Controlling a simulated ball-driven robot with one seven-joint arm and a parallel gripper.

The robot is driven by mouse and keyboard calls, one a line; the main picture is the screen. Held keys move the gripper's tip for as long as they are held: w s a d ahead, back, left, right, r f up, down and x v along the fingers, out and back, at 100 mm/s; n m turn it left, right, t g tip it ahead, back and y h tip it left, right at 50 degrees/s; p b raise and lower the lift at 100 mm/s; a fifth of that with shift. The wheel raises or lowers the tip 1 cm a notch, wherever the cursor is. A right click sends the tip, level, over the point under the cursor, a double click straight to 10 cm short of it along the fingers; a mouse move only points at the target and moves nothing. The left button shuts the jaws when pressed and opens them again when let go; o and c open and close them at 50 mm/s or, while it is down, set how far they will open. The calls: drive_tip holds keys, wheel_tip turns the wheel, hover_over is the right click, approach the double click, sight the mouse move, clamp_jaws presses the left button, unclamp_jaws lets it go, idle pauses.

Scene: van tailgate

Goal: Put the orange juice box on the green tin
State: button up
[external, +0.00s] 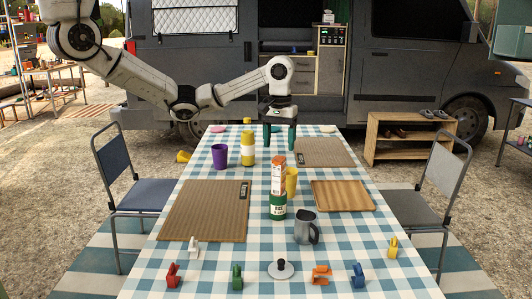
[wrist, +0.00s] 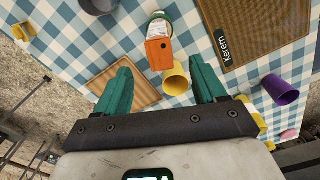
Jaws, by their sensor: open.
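The orange juice box (external: 278,174), orange and white, stands upright on top of the green tin (external: 278,208) near the middle of the table. In the wrist view the orange top of the juice box (wrist: 159,54) faces me, and a rim of the green tin (wrist: 166,17) shows behind it. My gripper (external: 280,146) has two teal fingers spread apart with nothing between them. It is at the far side of the table, beyond the box and apart from it. In the wrist view my gripper (wrist: 160,62) is open.
A yellow cup (external: 291,181) stands close behind the tin. A grey jug (external: 304,229), wooden tray (external: 343,196), brown mat (external: 205,212), purple cup (external: 220,156) and yellow bottle (external: 247,149) are around. Several small coloured clips and a lid knob (external: 281,269) line the front.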

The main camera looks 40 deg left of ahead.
drive_tip(key=shift+r, duration=0.95)
drive_tip(key=s+a+f+m+h, duration=0.2)
drive_tip(key=s+f+m+h, duration=0.15)
drive_tip(key=s+f, duration=0.65)
drive_tip(key=s+a+f+y, duration=0.1)
drive_tip(key=s+a+f, duration=0.2)
drive_tip(key=s+a, duration=0.2)
drive_tip(key=s+a+f+m+y, duration=0.1)
drive_tip(key=s+a+f, duration=0.2)
drive_tip(key=s+a, duration=0.2)
drive_tip(key=s+a+f+t+y, duration=0.1)
drive_tip(key=s+a+f, duration=0.1)
drive_tip(key=s+a, duration=0.3)
drive_tip(key=shift+a+f+m, duration=0.15)
drive_tip(key=shift+a+f, duration=0.05)
drive_tip(key=shift+a, duration=0.7)
drive_tip(key=shift+a+f+m, duration=0.1)
drive_tip(key=shift+a+f, duration=0.1)
drive_tip(key=shift+a, duration=0.65)
